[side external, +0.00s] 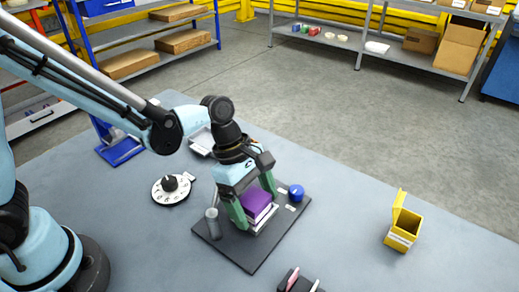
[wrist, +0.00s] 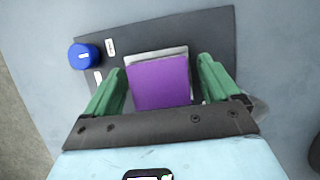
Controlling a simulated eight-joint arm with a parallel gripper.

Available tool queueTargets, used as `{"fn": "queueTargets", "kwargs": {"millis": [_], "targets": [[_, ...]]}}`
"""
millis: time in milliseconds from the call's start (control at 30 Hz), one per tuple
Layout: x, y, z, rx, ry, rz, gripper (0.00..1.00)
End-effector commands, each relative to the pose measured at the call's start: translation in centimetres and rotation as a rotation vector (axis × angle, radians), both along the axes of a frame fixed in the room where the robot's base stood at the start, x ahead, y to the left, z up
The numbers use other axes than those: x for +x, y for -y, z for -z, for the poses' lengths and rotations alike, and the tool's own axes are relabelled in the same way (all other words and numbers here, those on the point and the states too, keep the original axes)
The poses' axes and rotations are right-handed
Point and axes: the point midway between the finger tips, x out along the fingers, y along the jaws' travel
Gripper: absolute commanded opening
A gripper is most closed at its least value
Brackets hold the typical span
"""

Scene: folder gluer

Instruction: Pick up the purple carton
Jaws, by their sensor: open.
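The purple carton (side external: 257,202) sits on top of a small stack with white and dark layers on the dark mat (side external: 247,256). In the wrist view the purple carton (wrist: 160,83) lies between the two green fingers, with a pale edge showing behind it. My gripper (side external: 252,208) is lowered over the stack, with one finger on each side of the carton. In the wrist view my gripper (wrist: 165,75) is open, and narrow gaps show between the fingers and the carton. The carton's lower part is partly hidden by a finger in the side view.
A blue round container (side external: 296,192) and a grey cylinder (side external: 213,223) stand on the mat near the stack. A white dial-like disc (side external: 172,188) lies left of the mat. An open yellow box (side external: 402,228) stands at right, with clear table between it and the mat.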

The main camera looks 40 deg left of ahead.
Motion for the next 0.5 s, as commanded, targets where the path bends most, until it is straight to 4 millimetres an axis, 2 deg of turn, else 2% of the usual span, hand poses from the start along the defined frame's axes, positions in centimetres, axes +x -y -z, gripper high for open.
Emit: {"fn": "queueTargets", "kwargs": {"millis": [33, 367, 500], "targets": [[0.00, 0.00, -0.01, 0.000, 0.000, 0.000, 0.86], [-0.01, -0.02, -0.03, 0.000, 0.000, 0.000, 0.36], [-0.02, -0.03, -0.03, 0.000, -0.001, 0.000, 0.35]]}}
